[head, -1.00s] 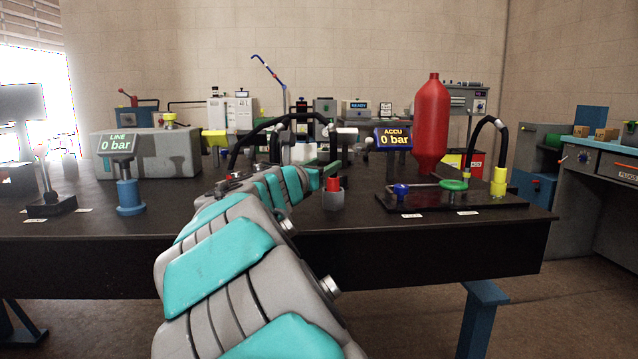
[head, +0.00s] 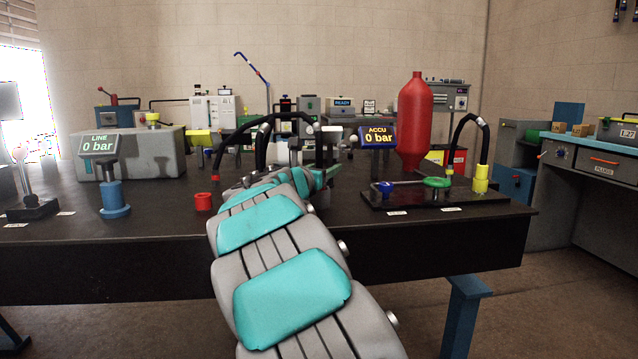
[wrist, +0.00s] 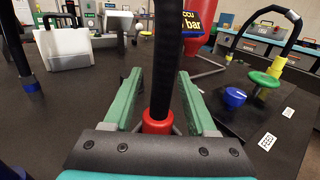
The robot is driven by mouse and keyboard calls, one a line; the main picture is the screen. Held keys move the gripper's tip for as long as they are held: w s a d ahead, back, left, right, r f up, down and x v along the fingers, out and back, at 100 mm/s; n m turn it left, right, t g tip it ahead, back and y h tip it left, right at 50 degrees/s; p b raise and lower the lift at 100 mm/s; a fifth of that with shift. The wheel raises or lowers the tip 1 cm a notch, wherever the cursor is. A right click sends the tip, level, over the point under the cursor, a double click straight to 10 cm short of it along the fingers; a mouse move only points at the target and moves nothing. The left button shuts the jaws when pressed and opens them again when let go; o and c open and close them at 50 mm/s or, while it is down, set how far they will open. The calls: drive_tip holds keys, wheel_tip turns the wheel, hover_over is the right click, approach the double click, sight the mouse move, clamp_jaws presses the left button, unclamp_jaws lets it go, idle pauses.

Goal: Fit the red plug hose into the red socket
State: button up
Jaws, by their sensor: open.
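In the wrist view my gripper (wrist: 158,100) has its two green fingers apart, one on each side of a black hose (wrist: 160,60). The hose runs down between them to a red collar (wrist: 157,123), the red plug end. Grey parts flank the collar low down; whether it is seated in a socket cannot be told. In the head view my arm hides the plug end and most of the gripper. A short red cylinder with a dark opening (head: 203,202) stands on the table left of my arm; I cannot tell if it is the red socket.
A dark base plate (head: 460,200) with blue and green fittings and a yellow-ended hose lies right, before a red accumulator (head: 414,120). The front table strip between them and my arm is clear.

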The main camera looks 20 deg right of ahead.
clamp_jaws()
idle(0.4)
idle(0.4)
